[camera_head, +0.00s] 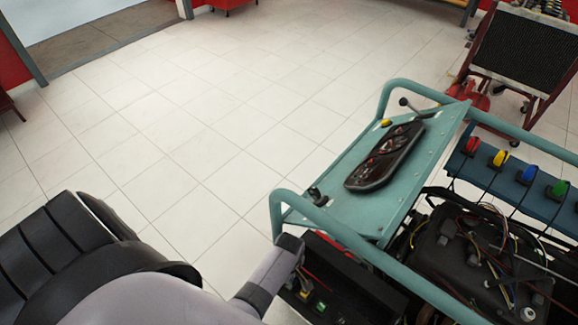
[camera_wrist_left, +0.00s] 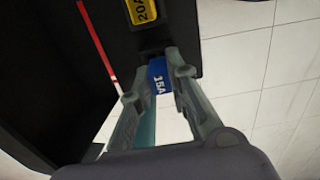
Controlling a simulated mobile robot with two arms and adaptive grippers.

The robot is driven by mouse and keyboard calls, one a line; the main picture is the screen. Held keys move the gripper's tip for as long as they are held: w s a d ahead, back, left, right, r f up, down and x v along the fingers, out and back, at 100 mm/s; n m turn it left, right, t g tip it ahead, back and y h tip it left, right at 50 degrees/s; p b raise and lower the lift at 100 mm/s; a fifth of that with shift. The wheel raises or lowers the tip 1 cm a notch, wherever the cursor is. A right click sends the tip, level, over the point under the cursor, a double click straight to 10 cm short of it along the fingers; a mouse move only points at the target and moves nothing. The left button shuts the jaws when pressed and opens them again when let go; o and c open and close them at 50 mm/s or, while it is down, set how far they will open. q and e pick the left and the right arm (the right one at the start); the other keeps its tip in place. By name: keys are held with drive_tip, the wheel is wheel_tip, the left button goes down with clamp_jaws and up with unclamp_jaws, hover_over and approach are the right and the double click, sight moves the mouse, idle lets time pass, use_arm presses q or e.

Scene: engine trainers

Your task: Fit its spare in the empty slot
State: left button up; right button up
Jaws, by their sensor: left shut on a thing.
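My left gripper (camera_wrist_left: 160,80) is shut on a blue fuse marked 15A (camera_wrist_left: 159,76). The fuse is between the fingertips, against or just in front of the edge of a black fuse box (camera_wrist_left: 185,25); I cannot tell whether it is seated in a slot. A yellow fuse marked 20A (camera_wrist_left: 142,11) sits in the box just beyond it. In the head view the fuse box (camera_head: 365,292) is at the lower middle, with a green fuse (camera_head: 320,307) showing. My left arm reaches it from the lower left and hides the fingertips and the blue fuse. My right gripper is out of view.
A teal trainer frame (camera_head: 400,262) with tube rails stands around the box. Its panel carries a dark instrument cluster (camera_head: 385,155). Wires and an engine (camera_head: 465,255) lie to the right, with coloured knobs (camera_head: 501,158) behind. Tiled floor (camera_head: 200,140) to the left is clear.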

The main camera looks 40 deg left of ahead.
use_arm(q)
drive_tip(key=shift+f+b, duration=0.4)
drive_tip(key=shift+f, duration=0.2)
idle(0.3)
drive_tip(key=o, duration=0.9)
drive_tip(key=shift+s, duration=0.1)
wheel_tip(320, 180, up, 7)
drive_tip(key=p, duration=0.7)
drive_tip(key=shift+r+p, duration=0.1)
drive_tip(key=shift+p, duration=0.3)
